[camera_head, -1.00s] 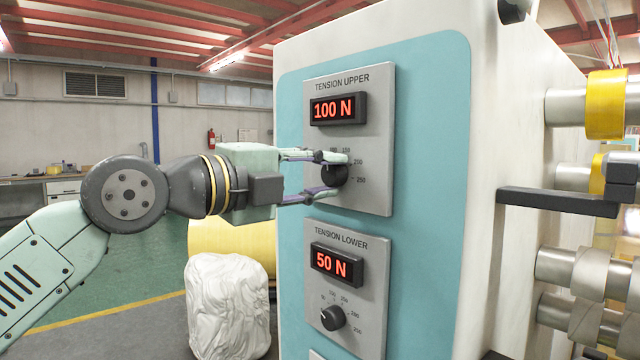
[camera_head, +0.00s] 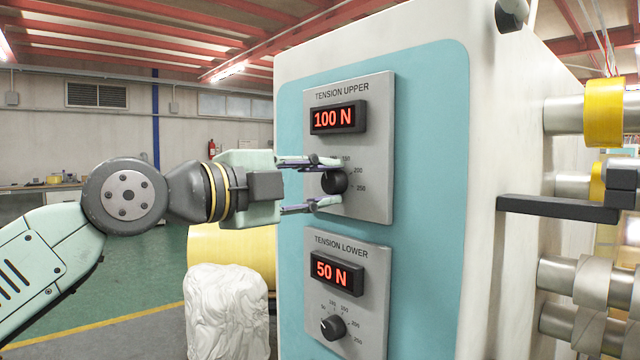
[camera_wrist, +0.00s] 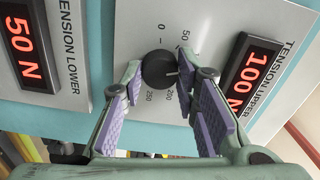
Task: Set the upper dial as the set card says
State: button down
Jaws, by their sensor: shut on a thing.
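The upper dial (camera_head: 334,182) is a black knob on the grey TENSION UPPER panel (camera_head: 375,130). Its red display (camera_head: 338,117) reads 100 N. My gripper (camera_head: 328,182) is shut on this dial, one finger above it and one below in the head view. In the wrist view the fingers (camera_wrist: 162,80) stand either side of the dial (camera_wrist: 159,69), and the display (camera_wrist: 252,76) also reads 100 N. A pale pointer mark shows on the knob; fingers hide part of the scale. No set card can be made out.
Below is the TENSION LOWER panel with a display (camera_head: 337,272) reading 50 N and its own dial (camera_head: 333,327). A dark bar (camera_head: 555,205) and rollers (camera_head: 600,112) stick out at the right. A white wrapped bundle (camera_head: 228,312) stands below my arm.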

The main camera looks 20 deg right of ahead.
jog(key=c, duration=1.2)
grip_release()
jog(key=shift+c, duration=0.2)
jog(key=v, duration=1.2)
